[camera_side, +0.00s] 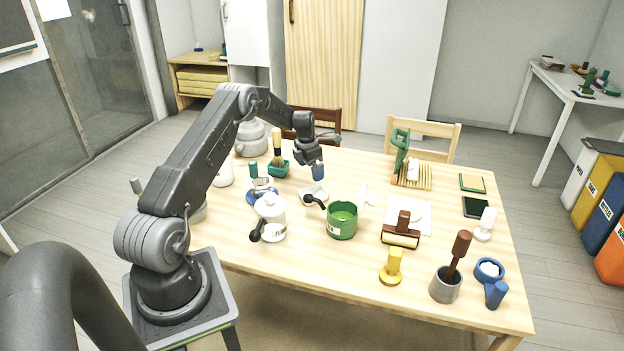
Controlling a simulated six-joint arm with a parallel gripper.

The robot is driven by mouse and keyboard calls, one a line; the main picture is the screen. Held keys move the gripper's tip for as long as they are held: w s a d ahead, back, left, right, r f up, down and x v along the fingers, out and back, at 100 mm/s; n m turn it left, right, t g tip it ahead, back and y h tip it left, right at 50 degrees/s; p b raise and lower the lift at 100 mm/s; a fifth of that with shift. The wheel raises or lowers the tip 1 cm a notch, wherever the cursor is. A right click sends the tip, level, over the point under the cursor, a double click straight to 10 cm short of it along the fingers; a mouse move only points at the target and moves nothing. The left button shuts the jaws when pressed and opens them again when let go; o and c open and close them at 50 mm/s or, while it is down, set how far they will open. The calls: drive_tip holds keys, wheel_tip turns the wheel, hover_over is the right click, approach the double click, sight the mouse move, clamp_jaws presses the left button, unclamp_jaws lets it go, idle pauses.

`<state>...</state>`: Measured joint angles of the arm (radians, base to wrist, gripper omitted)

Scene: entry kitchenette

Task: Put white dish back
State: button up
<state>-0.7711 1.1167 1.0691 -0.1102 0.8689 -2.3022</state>
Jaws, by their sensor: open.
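A small white dish (317,190) sits on the wooden table (330,277), left of the green pot. A dark handle-like part lies against its near side; I cannot tell which thing it belongs to. My gripper (319,177) points down just above the dish's far side. It is open, and nothing shows between its fingers. They are small in this view, and I cannot tell whether they touch the dish.
A green pot (342,222) and a white pot (270,216) with a dark handle stand close in front. A teal holder with a brush (278,167) is to the left. A brown-handled roller (401,232) and several tools fill the right side. The table's front left is clear.

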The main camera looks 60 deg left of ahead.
drive_tip(key=w+d+r+m+t, duration=0.1)
drive_tip(key=d+r+m, duration=0.8)
drive_tip(key=d+r, duration=0.6)
drive_tip(key=s+d+r+m, duration=0.5)
drive_tip(key=d+r+m, duration=0.3)
drive_tip(key=d+r, duration=0.25)
drive_tip(key=s+d+r+m+t, duration=0.2)
drive_tip(key=s+d+r+m, duration=0.3)
drive_tip(key=s+d+m, duration=0.35)
drive_tip(key=s+d+f+m, duration=0.1)
drive_tip(key=s+d+m, duration=0.3)
drive_tip(key=s, duration=0.3)
drive_tip(key=s+d+f+m+t, duration=0.1)
drive_tip(key=s+d+m, duration=0.3)
drive_tip(key=s+m, duration=0.2)
drive_tip(key=shift+s, duration=0.65)
drive_tip(key=shift+m, duration=0.25)
drive_tip(key=shift+c, duration=0.5)
